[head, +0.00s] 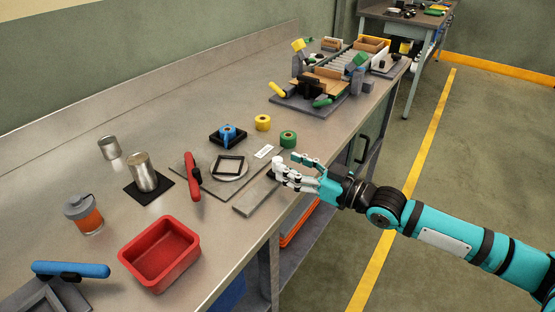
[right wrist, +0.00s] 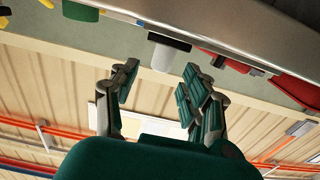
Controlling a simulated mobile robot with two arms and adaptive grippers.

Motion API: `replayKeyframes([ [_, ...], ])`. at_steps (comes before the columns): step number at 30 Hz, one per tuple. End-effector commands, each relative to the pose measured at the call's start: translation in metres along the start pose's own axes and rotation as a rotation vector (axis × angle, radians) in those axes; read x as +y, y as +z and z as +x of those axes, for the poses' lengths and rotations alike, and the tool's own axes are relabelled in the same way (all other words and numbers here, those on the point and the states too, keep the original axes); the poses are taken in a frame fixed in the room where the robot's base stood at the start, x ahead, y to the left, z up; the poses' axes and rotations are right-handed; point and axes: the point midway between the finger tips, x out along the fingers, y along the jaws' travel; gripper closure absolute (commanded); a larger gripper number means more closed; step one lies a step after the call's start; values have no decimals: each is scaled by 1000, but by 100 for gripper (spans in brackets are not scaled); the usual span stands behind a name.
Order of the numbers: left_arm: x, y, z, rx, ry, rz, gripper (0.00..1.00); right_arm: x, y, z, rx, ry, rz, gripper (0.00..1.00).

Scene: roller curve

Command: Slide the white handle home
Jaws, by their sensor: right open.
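The white handle (head: 277,161) is a short pale cylinder at the front edge of the bench, beside a flat grey slide plate (head: 258,196). My right gripper (head: 293,170) reaches in from the right at bench-edge height. Its fingers are spread, and the fingertips are close to the handle. In the right wrist view the white handle (right wrist: 164,57) with a dark collar lies just beyond the gap between the open fingers (right wrist: 160,88). No contact is visible there. The gripper partly hides the handle's mounting in the head view. My left gripper is not in view.
A red-handled clamp fixture (head: 193,176) and a round plate with a black frame (head: 229,166) lie left of the handle. A green roll (head: 288,139) stands behind it. A red bin (head: 160,250) sits nearer on the bench. The floor to the right is clear.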

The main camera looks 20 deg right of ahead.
Motion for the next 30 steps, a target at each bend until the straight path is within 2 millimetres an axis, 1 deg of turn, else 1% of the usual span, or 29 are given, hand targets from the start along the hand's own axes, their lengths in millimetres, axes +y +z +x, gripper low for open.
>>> replayKeyframes([
  [1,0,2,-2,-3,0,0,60,0,-3,11,5,-1,1,53],
  [3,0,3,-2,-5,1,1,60,-1,-2,22,3,-2,2,53],
  [7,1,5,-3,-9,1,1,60,0,-1,36,2,-1,0,53],
  [12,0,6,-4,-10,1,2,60,-1,0,44,-1,-1,0,53],
  [19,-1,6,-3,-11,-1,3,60,0,0,44,-2,-1,0,53],
  [20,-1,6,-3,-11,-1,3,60,0,0,44,-2,-1,0,54],
  [30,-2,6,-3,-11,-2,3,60,0,0,44,-1,-1,0,99],
])
